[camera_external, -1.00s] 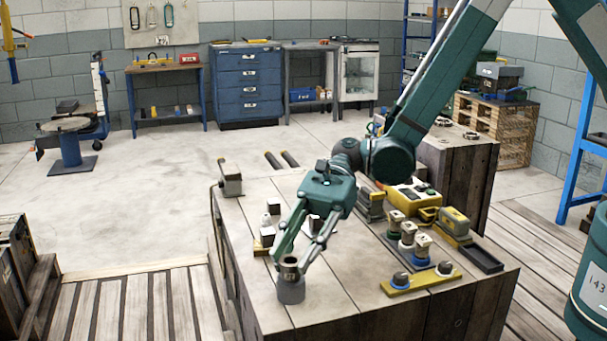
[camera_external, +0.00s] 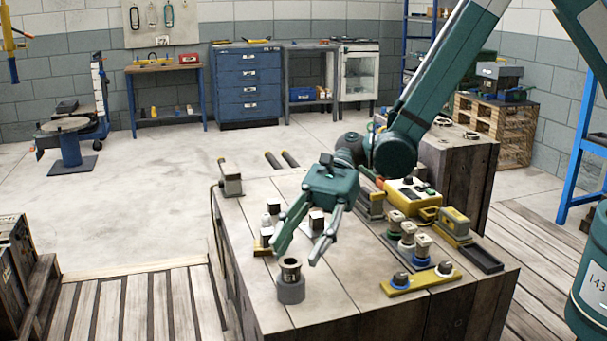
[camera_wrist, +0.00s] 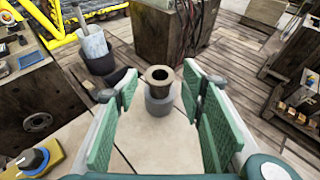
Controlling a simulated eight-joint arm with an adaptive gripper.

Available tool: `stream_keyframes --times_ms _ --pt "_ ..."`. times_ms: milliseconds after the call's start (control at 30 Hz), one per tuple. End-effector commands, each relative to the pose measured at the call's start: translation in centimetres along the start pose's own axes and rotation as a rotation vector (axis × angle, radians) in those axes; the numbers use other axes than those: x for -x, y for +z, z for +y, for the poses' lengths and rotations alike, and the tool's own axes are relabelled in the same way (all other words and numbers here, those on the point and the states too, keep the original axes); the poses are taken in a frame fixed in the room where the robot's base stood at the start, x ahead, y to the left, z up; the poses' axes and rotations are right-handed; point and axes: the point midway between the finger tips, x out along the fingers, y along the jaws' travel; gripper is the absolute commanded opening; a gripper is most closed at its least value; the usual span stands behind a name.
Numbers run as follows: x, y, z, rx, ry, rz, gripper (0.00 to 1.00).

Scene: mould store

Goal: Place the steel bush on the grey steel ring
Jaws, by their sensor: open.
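The steel bush (camera_external: 290,268) is a dark flanged cylinder with a round hole in its top. It stands upright on the grey steel ring (camera_external: 291,292) near the front left edge of the wooden bench. In the wrist view the bush (camera_wrist: 159,76) sits on top of the ring (camera_wrist: 158,102), roughly centred between the green finger pads. My gripper (camera_external: 295,255) is open, its fingers spread wide and clear of the bush, above and behind it in the external view. It also shows in the wrist view (camera_wrist: 160,100). How deep the bush sits is hidden.
More small parts (camera_external: 272,215) stand left of my gripper. The bench around the ring is clear.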

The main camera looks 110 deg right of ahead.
Motion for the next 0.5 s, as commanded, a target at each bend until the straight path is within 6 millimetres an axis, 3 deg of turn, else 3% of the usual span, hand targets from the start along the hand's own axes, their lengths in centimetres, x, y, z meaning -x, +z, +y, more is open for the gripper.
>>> stream_keyframes --times_ms 500 --pt "8.1 0.1 0.0 -0.001 -0.001 0.000 0.40"
